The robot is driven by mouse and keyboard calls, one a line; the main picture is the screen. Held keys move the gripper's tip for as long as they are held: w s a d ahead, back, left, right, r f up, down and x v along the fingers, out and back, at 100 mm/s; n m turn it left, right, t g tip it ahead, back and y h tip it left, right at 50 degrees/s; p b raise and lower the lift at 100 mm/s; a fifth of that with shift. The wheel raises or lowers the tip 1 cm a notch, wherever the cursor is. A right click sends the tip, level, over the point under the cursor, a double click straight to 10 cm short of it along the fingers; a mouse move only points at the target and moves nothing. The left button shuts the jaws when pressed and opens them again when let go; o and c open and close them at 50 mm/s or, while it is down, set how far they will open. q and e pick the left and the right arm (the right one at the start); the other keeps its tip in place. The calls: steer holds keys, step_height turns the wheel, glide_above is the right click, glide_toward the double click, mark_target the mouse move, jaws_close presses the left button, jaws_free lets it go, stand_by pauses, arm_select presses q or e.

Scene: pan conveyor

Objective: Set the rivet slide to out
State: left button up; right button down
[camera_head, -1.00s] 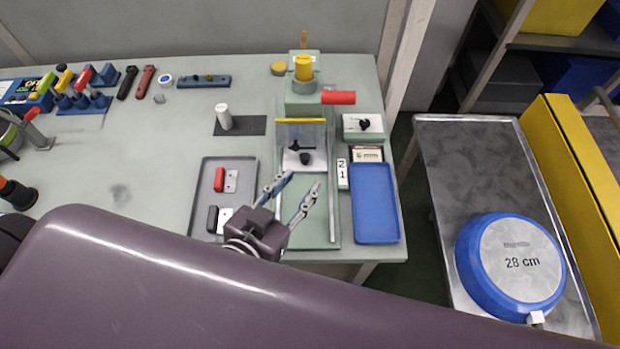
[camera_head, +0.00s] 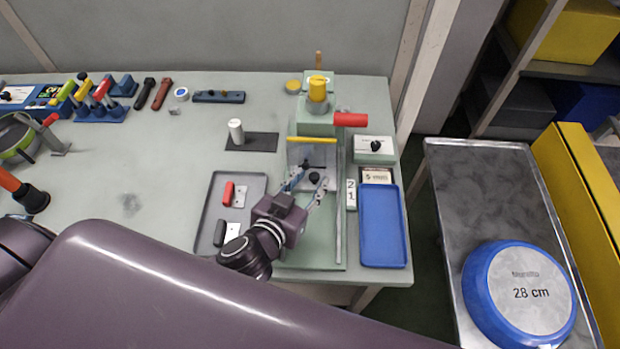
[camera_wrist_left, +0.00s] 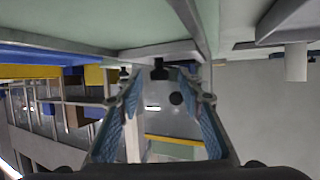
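The rivet slide appears to be the grey metal plate (camera_head: 326,158) with black knobs, on the green fixture below the red-handled press. A round black knob (camera_head: 314,178) stands at its near part; it also shows in the left wrist view (camera_wrist_left: 176,99). My left gripper (camera_head: 309,184) is open, its two blue-grey fingers pointing at the plate, with the round knob near its fingertips. In the left wrist view the open fingers (camera_wrist_left: 163,105) flank the knob with gaps on both sides. Whether they touch the plate is unclear. My right gripper is not in view.
A clear guard with a yellow top bar (camera_head: 312,140) stands over the plate. The red press handle (camera_head: 350,120) is behind. A blue tray (camera_head: 382,232) lies right of the fixture, a grey tray (camera_head: 207,205) with red and dark pieces left. A metal rail (camera_head: 339,225) edges the fixture.

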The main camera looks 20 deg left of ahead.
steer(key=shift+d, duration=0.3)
arm_select(q)
jaws_close()
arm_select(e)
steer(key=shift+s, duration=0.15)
